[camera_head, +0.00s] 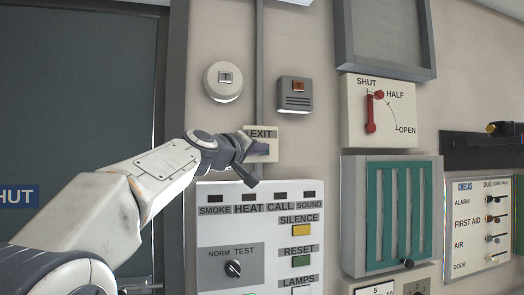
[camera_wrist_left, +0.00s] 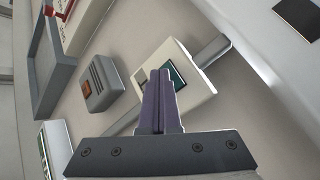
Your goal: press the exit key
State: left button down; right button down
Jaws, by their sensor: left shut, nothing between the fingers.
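The exit box (camera_head: 264,132) is a small cream box on the wall, marked EXIT, above the alarm panel. In the left wrist view the exit box (camera_wrist_left: 203,88) shows a dark green key (camera_wrist_left: 177,72) on its face. My left gripper (camera_head: 262,149) is shut and empty, with its purple fingers in front of the box's lower part. In the left wrist view the left gripper's fingertips (camera_wrist_left: 159,73) overlap the key's edge and hide part of it. I cannot tell whether they touch it. My right gripper is not in view.
The alarm panel (camera_head: 212,226) is just below. A round white unit (camera_head: 223,82) and a grey box with a red button (camera_head: 295,94) are above. A red lever panel (camera_head: 352,120) and a green-slotted unit (camera_head: 349,205) stand to the right. A dark door (camera_head: 75,90) is at left.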

pick_arm(q)
jog(key=shift+s, duration=0.1)
jog(key=shift+s+d+b, duration=0.25)
jog(key=shift+s+b, duration=0.05)
jog(key=shift+s, duration=0.35)
jog(key=s, duration=0.1)
jog(key=s+d, duration=0.1)
jog(key=s, duration=0.1)
jog(key=s+b, duration=0.1)
jog(key=shift+s+d, duration=0.25)
jog(key=shift+s, duration=0.1)
jog(key=shift+f, duration=0.1)
dwell(0.6)
